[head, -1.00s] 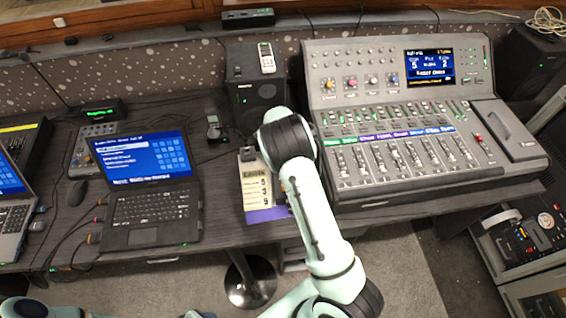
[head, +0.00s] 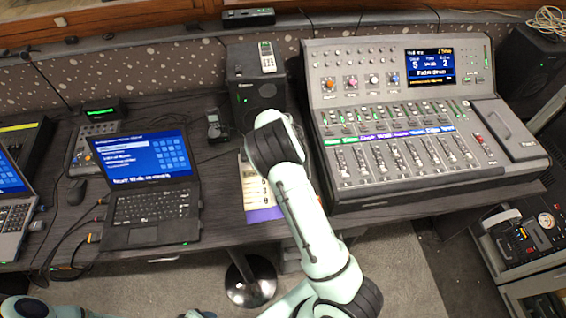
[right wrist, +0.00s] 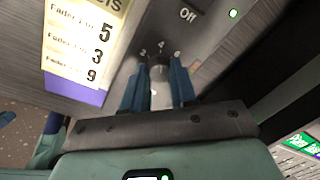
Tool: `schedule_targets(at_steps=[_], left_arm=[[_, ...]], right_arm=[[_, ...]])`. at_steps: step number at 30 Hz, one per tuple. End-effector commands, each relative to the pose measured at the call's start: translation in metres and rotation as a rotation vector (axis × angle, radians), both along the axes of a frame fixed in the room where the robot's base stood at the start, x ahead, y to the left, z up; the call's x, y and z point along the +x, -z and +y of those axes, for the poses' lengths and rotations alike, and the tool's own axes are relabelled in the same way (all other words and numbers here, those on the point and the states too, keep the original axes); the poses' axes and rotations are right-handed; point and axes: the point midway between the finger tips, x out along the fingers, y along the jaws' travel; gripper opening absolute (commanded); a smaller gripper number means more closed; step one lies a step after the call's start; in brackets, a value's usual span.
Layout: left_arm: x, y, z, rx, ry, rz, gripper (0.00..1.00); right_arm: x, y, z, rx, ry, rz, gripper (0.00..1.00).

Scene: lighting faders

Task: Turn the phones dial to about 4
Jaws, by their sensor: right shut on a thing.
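The knob stands on a grey panel. In the head view my right arm hides the right gripper and the knob, left of the mixing desk (head: 325,90). My left gripper is out of view.
A levels card (head: 262,205) with a purple lower edge lies left of the desk; it also shows beside the fingers in the wrist view (right wrist: 85,45). A black speaker (head: 258,95) stands behind my arm. A laptop (head: 150,210) is farther left.

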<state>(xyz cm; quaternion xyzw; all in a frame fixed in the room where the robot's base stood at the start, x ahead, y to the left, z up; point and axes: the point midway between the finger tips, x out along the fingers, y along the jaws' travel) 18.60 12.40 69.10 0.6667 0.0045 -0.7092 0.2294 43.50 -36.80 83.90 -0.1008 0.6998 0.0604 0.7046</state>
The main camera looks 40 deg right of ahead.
Motion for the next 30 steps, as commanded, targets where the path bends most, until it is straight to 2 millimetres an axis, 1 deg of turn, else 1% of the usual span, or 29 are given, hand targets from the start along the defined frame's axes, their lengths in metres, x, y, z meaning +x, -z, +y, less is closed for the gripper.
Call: schedule_targets(at_steps=[6, 7, 8, 9, 17, 20, 23, 26, 30], left_arm=[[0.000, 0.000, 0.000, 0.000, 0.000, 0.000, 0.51], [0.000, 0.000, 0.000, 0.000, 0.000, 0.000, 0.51], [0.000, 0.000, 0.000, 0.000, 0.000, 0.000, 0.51], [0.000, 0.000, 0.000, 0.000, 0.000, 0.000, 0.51], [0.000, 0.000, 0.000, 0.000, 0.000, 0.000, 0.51], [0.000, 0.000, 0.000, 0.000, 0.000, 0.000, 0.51], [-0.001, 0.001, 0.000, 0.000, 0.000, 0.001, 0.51], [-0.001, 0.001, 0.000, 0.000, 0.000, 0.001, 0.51], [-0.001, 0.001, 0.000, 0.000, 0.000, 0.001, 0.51]], right_arm=[[0.001, -0.001, -0.001, -0.002, -0.001, -0.004, 0.00], [0.001, -0.001, -0.001, -0.002, -0.001, -0.004, 0.37], [0.001, -0.001, -0.001, -0.002, -0.001, -0.004, 0.46], [0.001, -0.001, -0.001, -0.002, -0.001, -0.003, 0.52], [0.000, -0.001, 0.000, -0.001, -0.001, -0.001, 0.52], [0.001, -0.005, 0.000, -0.002, -0.002, -0.002, 0.52], [0.001, -0.018, 0.001, -0.001, -0.002, -0.004, 0.52], [0.001, -0.038, 0.002, -0.002, -0.003, -0.005, 0.52], [0.001, -0.071, 0.004, -0.001, -0.003, -0.007, 0.52]])
